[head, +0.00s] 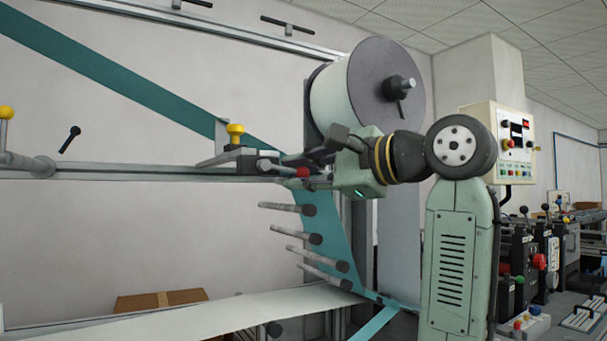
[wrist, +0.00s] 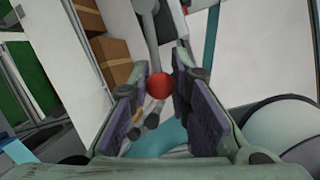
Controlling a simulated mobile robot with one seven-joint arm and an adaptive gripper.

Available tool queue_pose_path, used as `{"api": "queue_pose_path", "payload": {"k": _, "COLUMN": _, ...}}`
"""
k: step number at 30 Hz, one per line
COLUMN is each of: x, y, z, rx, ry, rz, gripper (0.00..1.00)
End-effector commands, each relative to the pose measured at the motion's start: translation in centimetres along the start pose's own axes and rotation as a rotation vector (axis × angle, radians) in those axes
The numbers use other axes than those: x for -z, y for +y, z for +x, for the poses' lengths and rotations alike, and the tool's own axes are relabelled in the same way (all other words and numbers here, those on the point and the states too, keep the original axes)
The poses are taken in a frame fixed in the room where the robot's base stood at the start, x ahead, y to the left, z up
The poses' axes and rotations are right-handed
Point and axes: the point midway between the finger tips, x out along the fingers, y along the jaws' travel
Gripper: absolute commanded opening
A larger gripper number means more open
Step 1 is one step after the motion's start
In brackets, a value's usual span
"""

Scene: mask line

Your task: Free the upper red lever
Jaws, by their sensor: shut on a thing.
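The upper red lever has a round red knob (head: 303,173) at the end of a grey rod, on the rail beside the teal web in the head view. In the wrist view the red knob (wrist: 160,87) sits between my fingers, with its rod running up and away. My gripper (head: 298,165) reaches in from the right and is shut on the lever at its knob. My gripper also shows in the wrist view (wrist: 156,88), one dark pad on each side of the knob. The exact contact is partly hidden by the fingers.
A yellow knob (head: 235,130) stands on the rail just left of my gripper. A large white roll (head: 345,90) hangs above and behind it. Several grey rollers (head: 312,238) and the teal web (head: 330,225) lie below. A control box (head: 505,140) is at the right.

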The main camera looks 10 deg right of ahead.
Motion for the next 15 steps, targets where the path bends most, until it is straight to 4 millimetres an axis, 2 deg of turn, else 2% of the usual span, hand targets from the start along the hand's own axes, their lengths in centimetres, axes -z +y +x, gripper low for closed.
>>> {"api": "queue_pose_path", "payload": {"k": 1, "x": -0.02, "y": -0.17, "z": -0.03, "rx": 0.005, "ry": 0.002, "rz": 0.000, "gripper": 0.19}}
{"api": "queue_pose_path", "payload": {"k": 10, "x": -0.02, "y": -0.11, "z": -0.03, "rx": 0.003, "ry": 0.001, "rz": 0.000, "gripper": 0.39}}
{"api": "queue_pose_path", "payload": {"k": 15, "x": -0.01, "y": -0.08, "z": -0.02, "rx": 0.002, "ry": 0.000, "rz": 0.000, "gripper": 0.39}}
